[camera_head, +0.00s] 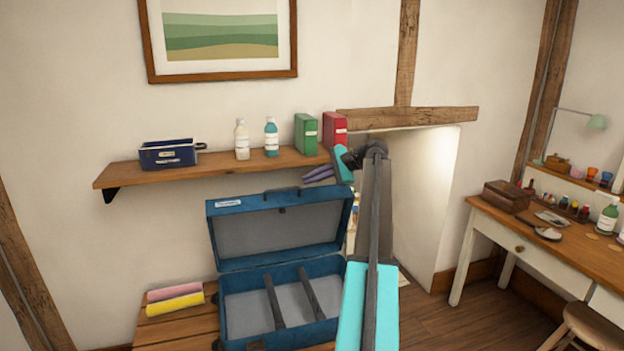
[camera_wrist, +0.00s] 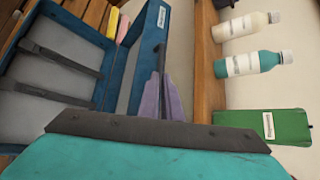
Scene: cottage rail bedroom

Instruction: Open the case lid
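The blue case (camera_head: 334,318) stands on a slatted wooden surface, its grey-lined inside showing with two dark straps. Its lid (camera_head: 281,228) is raised, standing roughly upright behind the base, with a dark handle (camera_head: 282,190) along its top edge. My gripper (camera_head: 318,174) has purple fingers, close together, beside and above the lid's upper right corner. In the wrist view my gripper (camera_wrist: 162,98) points toward the lid (camera_wrist: 142,45), with the dark handle (camera_wrist: 162,58) just beyond the fingertips. I see nothing held between the fingers. Whether they touch the handle is unclear.
A wooden shelf (camera_head: 222,164) close above the lid holds a blue box (camera_head: 168,154), two bottles, a green box (camera_head: 306,135) and a red box (camera_head: 335,129). Pink and yellow rolls (camera_head: 174,301) lie left of the case. A desk (camera_head: 540,250) stands right; floor between is clear.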

